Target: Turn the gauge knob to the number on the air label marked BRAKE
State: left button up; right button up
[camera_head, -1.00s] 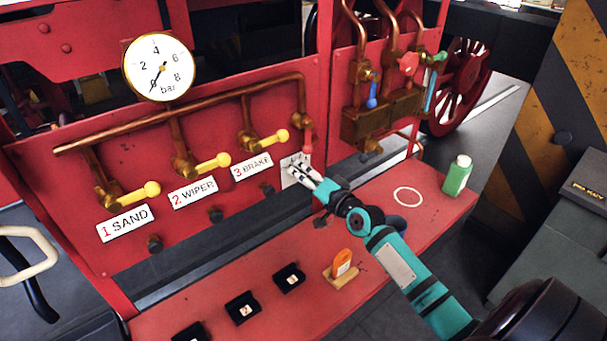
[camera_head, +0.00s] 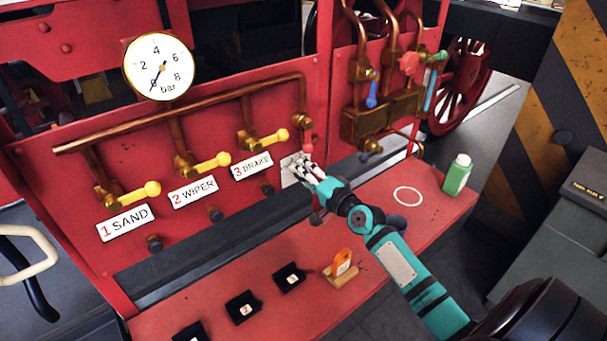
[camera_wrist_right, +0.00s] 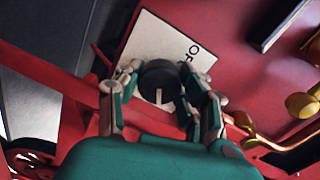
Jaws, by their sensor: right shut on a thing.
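The BRAKE label (camera_head: 253,166) is a white plate with a red 3, right of the WIPER label (camera_head: 194,191) with a red 2 and the SAND label (camera_head: 125,222) with a red 1. My right gripper (camera_head: 308,172) is at a white plate (camera_head: 290,176) right of the BRAKE label. In the right wrist view, its fingers (camera_wrist_right: 160,95) are shut around a round black knob (camera_wrist_right: 158,78) with a white pointer line. The plate (camera_wrist_right: 158,38) behind it shows partly hidden lettering. The round pressure gauge (camera_head: 159,67) has its needle toward the lower left. My left gripper is not in view.
Yellow-handled valves (camera_head: 215,163) and copper pipes stand out above the labels. On the red ledge (camera_head: 215,280) lie several black boxes, an orange item (camera_head: 341,262) on a wooden block, and a green bottle (camera_head: 457,175) beside a white ring (camera_head: 408,196).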

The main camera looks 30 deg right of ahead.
jog(key=o, duration=1.2)
jog(key=s+d, duration=0.1)
jog(key=s, duration=1.1)
jog(key=shift+d+r, duration=0.15)
jog(key=shift+r, duration=0.1)
